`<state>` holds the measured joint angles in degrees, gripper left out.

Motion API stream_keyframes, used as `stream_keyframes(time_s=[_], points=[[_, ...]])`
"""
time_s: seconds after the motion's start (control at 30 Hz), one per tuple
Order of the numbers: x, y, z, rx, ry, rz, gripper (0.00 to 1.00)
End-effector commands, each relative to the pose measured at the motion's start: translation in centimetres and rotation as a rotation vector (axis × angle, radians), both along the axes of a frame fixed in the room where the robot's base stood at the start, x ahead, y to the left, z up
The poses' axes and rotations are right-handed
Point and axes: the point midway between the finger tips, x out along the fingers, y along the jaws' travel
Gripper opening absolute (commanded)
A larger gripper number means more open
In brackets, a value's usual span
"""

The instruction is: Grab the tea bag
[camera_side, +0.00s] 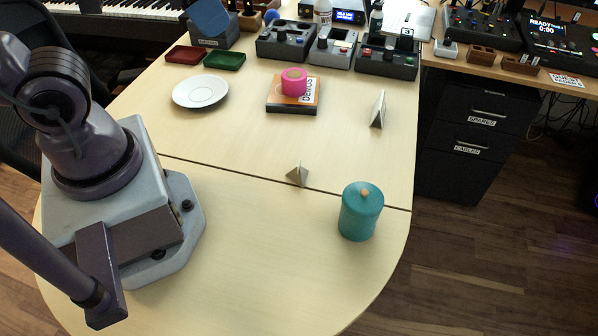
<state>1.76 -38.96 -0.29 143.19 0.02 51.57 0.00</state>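A small grey-beige pyramid (298,174), which looks like the tea bag, sits on the pale wooden table (250,250) near its middle seam. It is small in the picture, so its details are hard to make out. A second pale, upright triangular piece (378,109) stands farther back on the right; I cannot tell whether it is a tea bag or a folded card. My gripper is not recognisable in this view. Only my base and some arm links show at the left, well away from the pyramid. Nothing visible touches the pyramid.
A teal lidded canister (361,212) stands right of the pyramid, near the table's right edge. Behind are a white saucer (222,91), a pink cylinder (294,81) on a book (291,107), red (186,55) and green (224,61) trays, and several devices. The front table area is clear.

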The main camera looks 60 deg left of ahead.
Motion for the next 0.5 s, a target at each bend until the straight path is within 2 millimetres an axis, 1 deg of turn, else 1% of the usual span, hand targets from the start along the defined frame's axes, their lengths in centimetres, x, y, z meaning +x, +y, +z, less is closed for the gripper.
stream_keyframes(time_s=[0.03,0.07,0.17,0.27,0.37,0.47,0.5], points=[[0.3,-0.4,-1.2,0.015,0.060,-0.028,0.40],[0.5,-0.6,-1.9,0.034,0.094,-0.048,0.40],[1.4,-1.0,-4.6,0.140,0.210,-0.169,0.40],[2.5,-1.2,-7.5,0.285,0.306,-0.375,0.40],[3.7,-1.6,-10.4,0.431,0.388,-0.642,0.40],[4.8,-2.3,-13.4,0.565,0.450,-0.957,0.40],[5.1,-2.7,-14.6,0.613,0.469,-1.090,0.40]])
